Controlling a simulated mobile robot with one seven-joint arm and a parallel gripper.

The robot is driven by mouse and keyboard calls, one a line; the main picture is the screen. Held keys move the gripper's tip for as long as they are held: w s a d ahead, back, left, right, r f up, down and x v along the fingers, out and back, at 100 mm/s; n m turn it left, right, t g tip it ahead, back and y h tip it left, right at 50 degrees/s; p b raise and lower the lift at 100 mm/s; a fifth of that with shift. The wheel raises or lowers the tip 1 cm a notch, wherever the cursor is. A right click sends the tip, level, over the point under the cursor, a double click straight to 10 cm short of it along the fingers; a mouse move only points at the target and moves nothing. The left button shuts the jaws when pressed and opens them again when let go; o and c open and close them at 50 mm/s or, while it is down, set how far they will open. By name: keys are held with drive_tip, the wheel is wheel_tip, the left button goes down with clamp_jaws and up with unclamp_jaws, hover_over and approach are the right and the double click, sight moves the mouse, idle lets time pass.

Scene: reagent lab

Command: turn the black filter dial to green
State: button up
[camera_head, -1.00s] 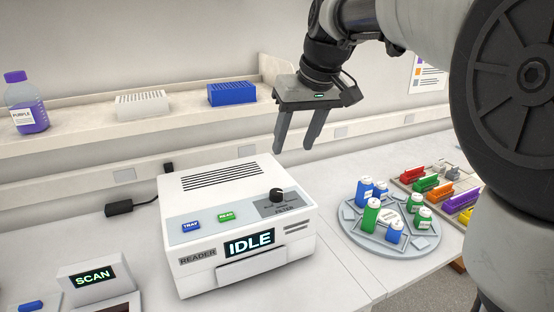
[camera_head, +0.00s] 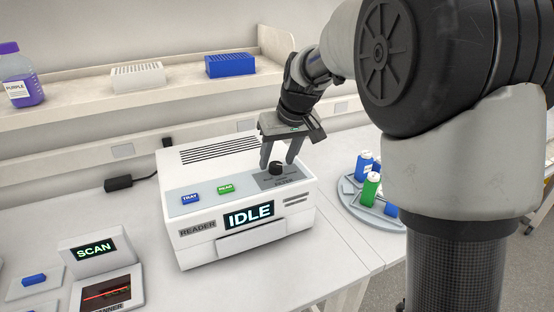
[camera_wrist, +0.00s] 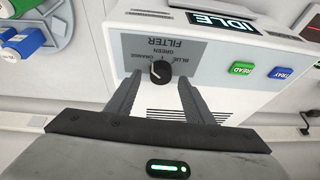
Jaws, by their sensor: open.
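The black filter dial (camera_head: 276,168) sits on a grey panel at the top right of the white reader (camera_head: 200,215), whose screen says IDLE. In the wrist view the dial (camera_wrist: 160,72) shows beside upside-down labels FILTER, BLUE, GREEN and ORANGE. A pale mark shows on the dial, but I cannot tell for sure which label it points at. My gripper (camera_head: 277,164) is open and points down over the dial. In the wrist view its fingers (camera_wrist: 161,80) stand on either side of the dial, with gaps visible. I cannot tell if the fingertips reach down to the dial's height.
Blue TRAY (camera_head: 191,198) and green READ (camera_head: 226,189) buttons lie left of the dial. A scanner with a SCAN screen (camera_head: 92,252) stands front left. A round carousel (camera_head: 352,207) with bottles stands right, partly hidden by my arm. A shelf (camera_head: 185,88) runs behind.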

drive_tip(key=shift+w+a+f, duration=0.1)
drive_tip(key=shift+w+f, duration=0.1)
drive_tip(key=shift+f, duration=0.3)
drive_tip(key=c, duration=1.1)
drive_tip(key=shift+o, duration=0.2)
